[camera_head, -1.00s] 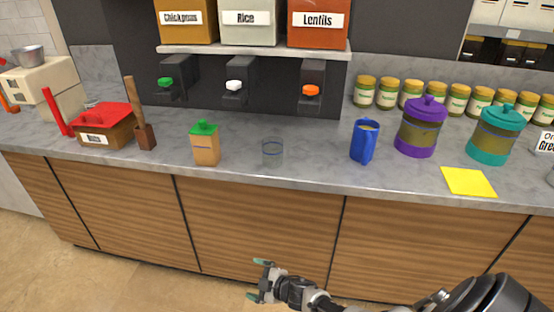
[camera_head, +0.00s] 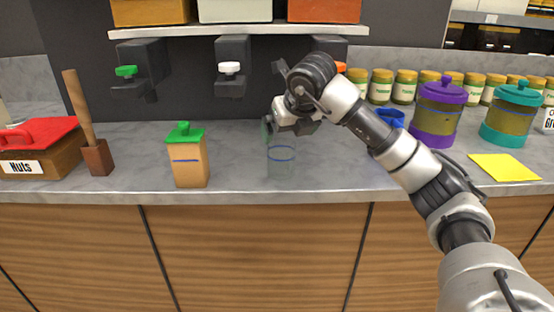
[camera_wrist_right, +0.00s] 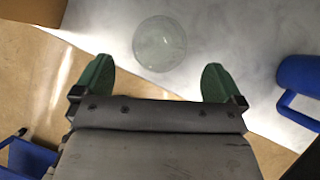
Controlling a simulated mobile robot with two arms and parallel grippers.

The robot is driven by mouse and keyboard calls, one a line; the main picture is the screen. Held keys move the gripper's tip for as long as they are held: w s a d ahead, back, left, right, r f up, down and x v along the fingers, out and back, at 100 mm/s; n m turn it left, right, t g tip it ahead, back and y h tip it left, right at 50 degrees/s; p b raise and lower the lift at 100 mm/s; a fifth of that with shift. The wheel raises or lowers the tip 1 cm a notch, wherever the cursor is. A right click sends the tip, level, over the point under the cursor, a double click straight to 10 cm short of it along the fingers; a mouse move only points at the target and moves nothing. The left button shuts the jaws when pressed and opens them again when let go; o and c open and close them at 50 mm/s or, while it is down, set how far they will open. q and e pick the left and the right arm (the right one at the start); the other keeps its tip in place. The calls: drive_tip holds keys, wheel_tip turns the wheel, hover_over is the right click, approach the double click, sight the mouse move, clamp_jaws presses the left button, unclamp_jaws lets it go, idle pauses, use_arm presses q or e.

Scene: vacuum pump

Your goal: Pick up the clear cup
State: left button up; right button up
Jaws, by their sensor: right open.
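The clear cup (camera_head: 281,160) stands upright on the grey counter, with a blue line around it. It also shows from above in the right wrist view (camera_wrist_right: 160,43), ahead of the fingers and between their lines. My right gripper (camera_head: 268,129) is at the cup's upper part in the head view. In the wrist view the right gripper (camera_wrist_right: 158,84) is open, its two green fingertips wide apart with nothing between them. The cup's far side and the second finger are partly hidden by the arm in the head view. My left gripper is not in view.
An orange container with a green lid (camera_head: 187,158) stands left of the cup. A blue mug (camera_head: 391,118) is right, partly behind my arm; it also shows in the wrist view (camera_wrist_right: 299,76). Dispensers (camera_head: 233,66) hang behind. Counter between container and cup is clear.

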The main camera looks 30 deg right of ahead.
sight(282, 144)
drive_tip(key=shift+w+f, duration=0.15)
drive_tip(key=shift+f, duration=0.4)
drive_tip(key=x, duration=0.5)
drive_tip(key=shift+w+d+f, duration=0.1)
drive_tip(key=shift+w+f, duration=0.1)
drive_tip(key=shift+w, duration=0.05)
drive_tip(key=c, duration=0.9)
